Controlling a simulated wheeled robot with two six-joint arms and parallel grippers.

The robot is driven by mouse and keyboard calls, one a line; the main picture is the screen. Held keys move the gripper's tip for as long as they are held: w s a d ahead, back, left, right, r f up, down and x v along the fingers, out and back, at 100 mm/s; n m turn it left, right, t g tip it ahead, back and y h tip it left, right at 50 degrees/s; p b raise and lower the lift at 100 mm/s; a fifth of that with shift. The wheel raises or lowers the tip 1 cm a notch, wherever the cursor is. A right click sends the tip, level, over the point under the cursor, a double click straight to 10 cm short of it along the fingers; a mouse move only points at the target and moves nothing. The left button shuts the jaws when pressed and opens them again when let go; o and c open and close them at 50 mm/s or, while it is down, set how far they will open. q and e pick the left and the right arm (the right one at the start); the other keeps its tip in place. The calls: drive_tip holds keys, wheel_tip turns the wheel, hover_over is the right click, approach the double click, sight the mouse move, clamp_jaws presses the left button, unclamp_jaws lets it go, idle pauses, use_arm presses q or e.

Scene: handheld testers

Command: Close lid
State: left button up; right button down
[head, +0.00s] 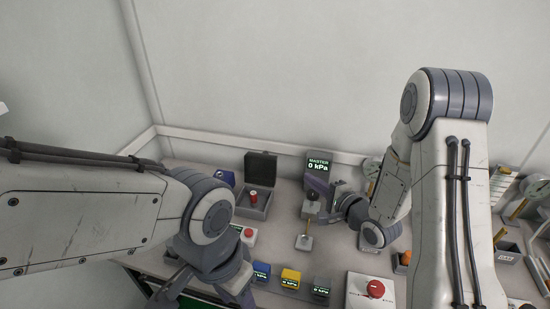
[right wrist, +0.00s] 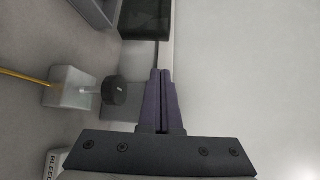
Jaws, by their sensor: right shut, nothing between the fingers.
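A small grey box (head: 253,209) stands near the back wall with its dark lid (head: 261,167) standing open at the rear. A red-topped part (head: 253,195) sits inside the box. My right gripper (head: 314,184) is shut and empty, to the right of the box and apart from it. In the right wrist view its purple fingers (right wrist: 161,78) are together, pointing toward the dark lid (right wrist: 146,18) and the edge of the box (right wrist: 98,10). My left gripper (head: 180,283) is low at the left front, partly hidden by its own arm; its fingers are unclear.
A block with a black knob (right wrist: 114,90) and brass rod is beside my right fingers. A gauge display (head: 319,165) stands behind.

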sight(263, 166)
use_arm(q)
drive_tip(key=shift+r+p, duration=0.5)
use_arm(e)
drive_tip(key=x, duration=1.8)
drive_tip(key=shift+w+a, duration=0.3)
use_arm(q)
drive_tip(key=shift+d+f, duration=0.1)
drive_tip(key=shift+f, duration=0.05)
use_arm(e)
drive_tip(key=shift+a, duration=0.1)
use_arm(q)
drive_tip(key=shift+d+f+b, duration=0.2)
drive_tip(key=shift+d+b, duration=0.15)
drive_tip(key=shift+d, duration=0.05)
use_arm(e)
drive_tip(key=shift+s+r+n+t, duration=0.25)
drive_tip(key=shift+n+t, duration=0.05)
